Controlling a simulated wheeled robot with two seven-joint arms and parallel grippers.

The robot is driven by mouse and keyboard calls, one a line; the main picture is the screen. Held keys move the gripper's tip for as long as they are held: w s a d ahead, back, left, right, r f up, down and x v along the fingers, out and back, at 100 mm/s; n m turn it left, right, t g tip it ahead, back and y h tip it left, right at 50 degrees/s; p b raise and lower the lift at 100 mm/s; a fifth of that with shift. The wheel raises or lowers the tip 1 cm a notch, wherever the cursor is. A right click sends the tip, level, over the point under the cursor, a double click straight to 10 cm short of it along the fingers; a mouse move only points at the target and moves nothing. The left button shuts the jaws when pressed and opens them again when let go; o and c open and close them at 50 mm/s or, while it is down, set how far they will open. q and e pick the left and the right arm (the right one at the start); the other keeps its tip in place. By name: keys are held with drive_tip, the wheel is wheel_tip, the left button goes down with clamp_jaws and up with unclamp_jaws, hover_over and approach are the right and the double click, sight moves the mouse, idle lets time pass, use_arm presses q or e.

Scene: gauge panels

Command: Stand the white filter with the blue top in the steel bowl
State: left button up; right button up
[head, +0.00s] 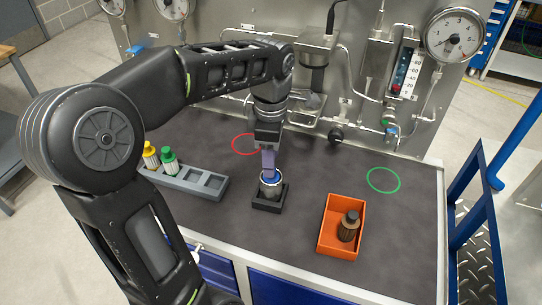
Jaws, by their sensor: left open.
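My left gripper (268,168) points straight down, open, just above the blue top (271,179) of a filter. The filter appears upright inside the steel bowl (270,190), a small shiny round cup on a square black base near the middle of the bench. The filter's white body is mostly hidden by the bowl and the fingers. I cannot tell whether the fingertips touch the blue top. My right gripper is not in view.
A grey rack (207,193) at left holds a yellow-topped filter (151,155) and a green-topped filter (169,161). An orange tray (327,236) at right holds a dark filter (349,226). Pipes and a gauge panel (425,110) stand behind. The green ring (383,180) is empty.

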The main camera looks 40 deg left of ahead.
use_arm(q)
drive_tip(key=shift+r, duration=0.2)
wheel_tip(320, 180, up, 7)
drive_tip(key=p, duration=0.2)
drive_tip(key=shift+r, duration=0.2)
idle(1.1)
